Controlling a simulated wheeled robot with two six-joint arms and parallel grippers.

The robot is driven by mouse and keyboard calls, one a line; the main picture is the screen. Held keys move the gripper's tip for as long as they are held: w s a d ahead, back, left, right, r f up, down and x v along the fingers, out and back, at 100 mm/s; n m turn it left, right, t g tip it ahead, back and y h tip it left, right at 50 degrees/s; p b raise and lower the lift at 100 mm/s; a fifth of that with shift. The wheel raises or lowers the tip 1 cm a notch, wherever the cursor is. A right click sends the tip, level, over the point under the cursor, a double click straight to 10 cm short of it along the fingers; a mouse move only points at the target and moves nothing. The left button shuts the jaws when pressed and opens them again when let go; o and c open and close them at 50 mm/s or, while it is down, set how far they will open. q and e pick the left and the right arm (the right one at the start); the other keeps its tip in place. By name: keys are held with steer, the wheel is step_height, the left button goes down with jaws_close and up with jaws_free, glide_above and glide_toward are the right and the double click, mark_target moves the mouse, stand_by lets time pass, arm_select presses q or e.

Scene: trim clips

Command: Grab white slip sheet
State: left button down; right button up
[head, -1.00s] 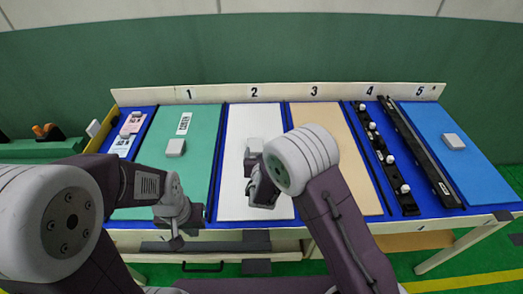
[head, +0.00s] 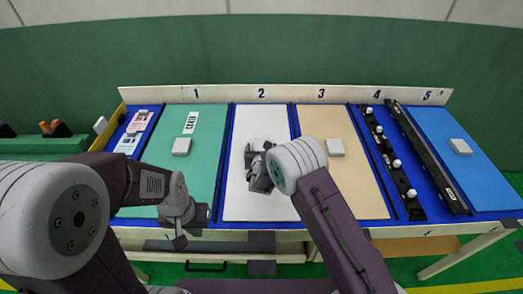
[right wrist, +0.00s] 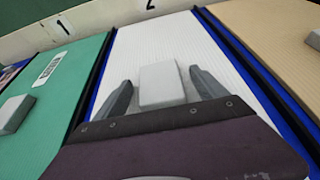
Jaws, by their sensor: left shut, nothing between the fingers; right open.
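The white slip sheet (head: 258,205) lies flat in the lane marked 2, between blue dividing strips. It also fills the middle of the right wrist view (right wrist: 195,45). A light grey block (right wrist: 161,84) sits on the sheet. In the right wrist view my right gripper (right wrist: 160,88) is open, with one finger on each side of the block. In the head view the right gripper (head: 258,172) is over the sheet and partly hides the block. My left gripper (head: 182,238) is shut and empty at the front edge of the green sheet.
A green sheet (head: 165,165) lies in lane 1, a tan sheet (head: 345,180) in lane 3, and a blue sheet (head: 465,175) in lane 5, each with a grey block. Black strips with white knobs (head: 393,160) lie in lane 4. A raised numbered board (head: 290,93) closes the back.

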mark_target(261, 149)
steer(key=shift+w, duration=0.15)
steer(key=shift+c, duration=1)
steer(key=c, duration=1.5)
steer(key=shift+r, duration=0.1)
steer(key=r, duration=0.4)
steer(key=shift+s+a+r, duration=0.1)
steer(key=shift+s+r, duration=0.15)
steer(key=shift+s, duration=0.05)
steer(key=v, duration=0.4)
steer(key=r+v, duration=0.1)
steer(key=v, duration=0.8)
steer(key=shift+w+d+r, duration=0.15)
steer(key=shift+w+d, duration=0.2)
